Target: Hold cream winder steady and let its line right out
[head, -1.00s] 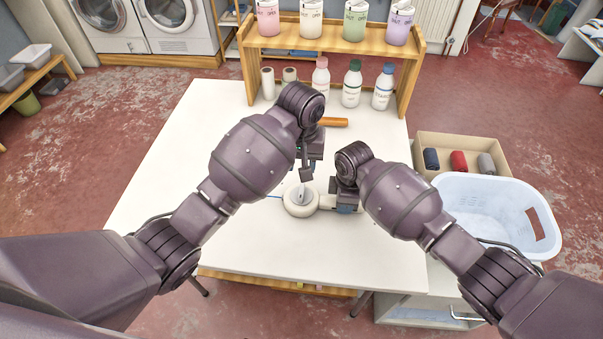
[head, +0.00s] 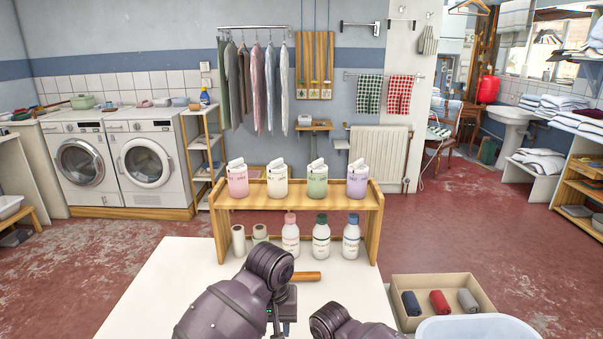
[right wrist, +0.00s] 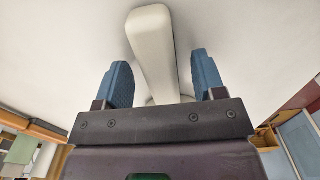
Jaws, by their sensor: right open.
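The cream winder shows only in the right wrist view, where its long pale handle (right wrist: 152,45) reaches between the two blue fingers of my right gripper (right wrist: 162,68). The right gripper is open, with a gap on both sides of the handle. The winder's round body is mostly hidden behind the gripper's palm, and its line is not visible. In the head view my left gripper (head: 288,315) shows only in part at the bottom edge; its fingertips are cut off. The right gripper is below the head view.
The white table (head: 150,290) carries a wooden shelf (head: 372,235) with tubs on top and bottles below. An orange-brown rod (head: 306,276) lies near my left wrist.

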